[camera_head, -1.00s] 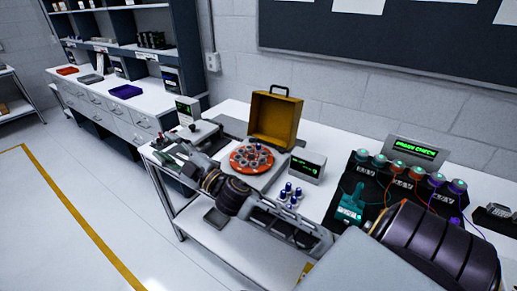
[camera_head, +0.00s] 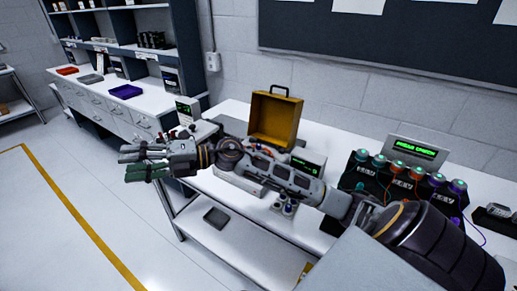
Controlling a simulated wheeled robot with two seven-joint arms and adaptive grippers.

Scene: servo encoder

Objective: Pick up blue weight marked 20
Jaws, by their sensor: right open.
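My right arm reaches from the lower right across the table. Its gripper (camera_head: 130,162) is open and empty, beyond the table's left end and over the floor. Small blue-topped weights (camera_head: 288,207) stand on the table just below my right forearm in the picture, apart from the gripper and partly hidden by the arm. Their markings are too small to read, so I cannot tell which one is marked 20. My left gripper is not in view.
An open yellow case (camera_head: 275,118) stands at the back of the white table. A green-lettered display (camera_head: 415,147) and a row of coloured knobs (camera_head: 397,168) are at the right. A shelved bench (camera_head: 125,95) stands at the far left. Floor is free at the left.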

